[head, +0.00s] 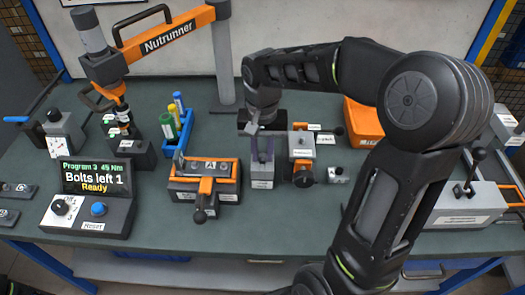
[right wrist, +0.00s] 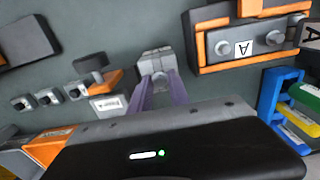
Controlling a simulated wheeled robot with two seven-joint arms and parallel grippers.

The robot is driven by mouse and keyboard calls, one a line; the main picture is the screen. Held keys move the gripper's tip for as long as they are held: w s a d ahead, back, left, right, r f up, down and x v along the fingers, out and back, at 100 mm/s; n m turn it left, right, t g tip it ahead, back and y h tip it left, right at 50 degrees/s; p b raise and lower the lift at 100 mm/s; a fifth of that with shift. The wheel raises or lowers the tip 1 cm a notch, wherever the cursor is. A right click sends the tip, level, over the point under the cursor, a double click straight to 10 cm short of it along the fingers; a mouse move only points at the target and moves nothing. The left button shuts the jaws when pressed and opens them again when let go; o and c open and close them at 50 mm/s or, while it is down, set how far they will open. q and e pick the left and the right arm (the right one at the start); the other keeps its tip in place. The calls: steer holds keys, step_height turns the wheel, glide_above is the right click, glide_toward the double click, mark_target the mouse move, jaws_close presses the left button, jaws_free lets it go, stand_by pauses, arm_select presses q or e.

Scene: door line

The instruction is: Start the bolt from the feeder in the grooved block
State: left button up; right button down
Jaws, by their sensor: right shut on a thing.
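My right gripper (head: 262,150) points down with its purple fingers at the top of a small grey labelled stand (head: 262,173), which appears to be the feeder. In the right wrist view, the fingers (right wrist: 155,92) reach the grey top of that stand (right wrist: 158,62). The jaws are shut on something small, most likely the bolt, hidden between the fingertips. The block marked A (head: 210,166) sits in an orange and grey fixture just left of the gripper; its face with round studs shows in the right wrist view (right wrist: 243,48). I cannot make out its groove. My left gripper is not in view.
The Nutrunner (head: 165,38) hangs on its arm at the left. A knobbed device (head: 303,155) and an orange bin (head: 362,122) stand right of the gripper.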

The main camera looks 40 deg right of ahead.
steer(key=shift+f, duration=0.25)
stand_by(0.4)
stand_by(0.7)
steer(key=c, duration=1.1)
jaws_free()
steer(key=shift+c, duration=0.2)
steer(key=shift+o, duration=0.4)
steer(key=o, duration=0.3)
steer(key=shift+r, duration=0.1)
steer(key=shift+r+p, duration=2.05)
steer(key=shift+r, duration=0.85)
